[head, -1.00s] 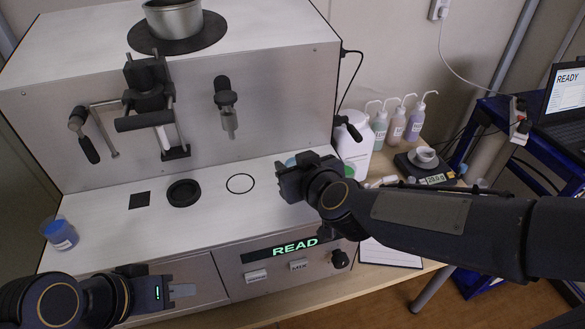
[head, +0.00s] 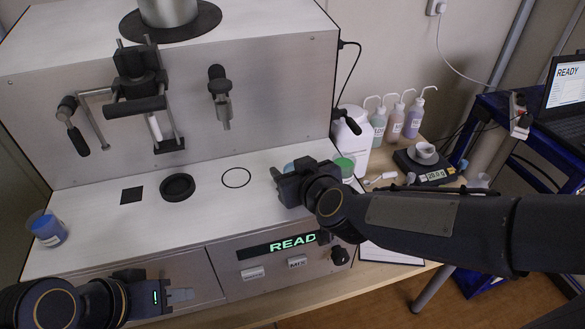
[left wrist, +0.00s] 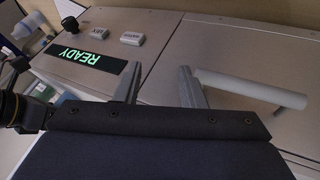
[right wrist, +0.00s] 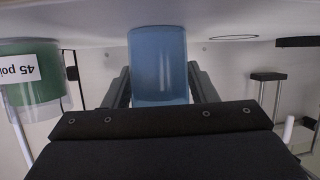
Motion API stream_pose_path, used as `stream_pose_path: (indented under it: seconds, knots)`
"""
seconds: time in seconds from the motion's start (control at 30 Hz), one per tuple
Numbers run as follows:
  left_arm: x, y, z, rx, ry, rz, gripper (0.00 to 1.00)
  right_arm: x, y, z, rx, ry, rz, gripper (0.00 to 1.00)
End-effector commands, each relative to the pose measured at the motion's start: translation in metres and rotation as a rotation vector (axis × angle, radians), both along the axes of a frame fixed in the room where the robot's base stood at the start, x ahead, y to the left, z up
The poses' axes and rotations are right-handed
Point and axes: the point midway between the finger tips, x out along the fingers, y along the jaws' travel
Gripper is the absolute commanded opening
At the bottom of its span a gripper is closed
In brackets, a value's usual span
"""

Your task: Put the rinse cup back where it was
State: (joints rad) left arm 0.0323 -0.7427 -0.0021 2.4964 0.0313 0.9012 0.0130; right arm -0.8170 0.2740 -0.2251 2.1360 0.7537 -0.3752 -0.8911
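A light-blue cup, which I take to be the rinse cup, shows in the right wrist view (right wrist: 158,65) between the fingers of my right gripper (right wrist: 160,80). Both fingers lie close against its sides. In the head view only a bit of the cup shows behind my right gripper (head: 284,174), above the right part of the deck; I cannot tell whether its base touches. A thin black circle (head: 236,178) is marked on the deck to its left. My left gripper (head: 180,296) is empty in front of the analyser, its fingers apart in the left wrist view (left wrist: 158,72).
A black ring (head: 178,187) and a black square (head: 131,195) lie on the deck. A blue-filled cup (head: 48,231) stands at its left edge. A green-topped container (head: 345,166) and a white jug (head: 354,140) stand close beside my right gripper.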

Motion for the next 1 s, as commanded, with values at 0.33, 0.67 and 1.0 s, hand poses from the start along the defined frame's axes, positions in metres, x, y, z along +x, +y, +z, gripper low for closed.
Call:
stream_pose_path:
  seconds: [0.33,0.67,1.0]
  knots:
    - [0.000,0.000,0.001,0.000,0.000,0.000,0.36,0.000,0.000,0.002,0.001,0.000,0.000,0.61]
    - [0.000,0.000,0.027,0.000,0.000,0.000,0.36,-0.039,-0.017,0.028,0.004,-0.001,0.002,0.61]
    - [0.000,0.000,0.057,0.000,0.000,0.000,0.36,-0.091,-0.042,0.049,0.002,0.000,-0.001,0.61]
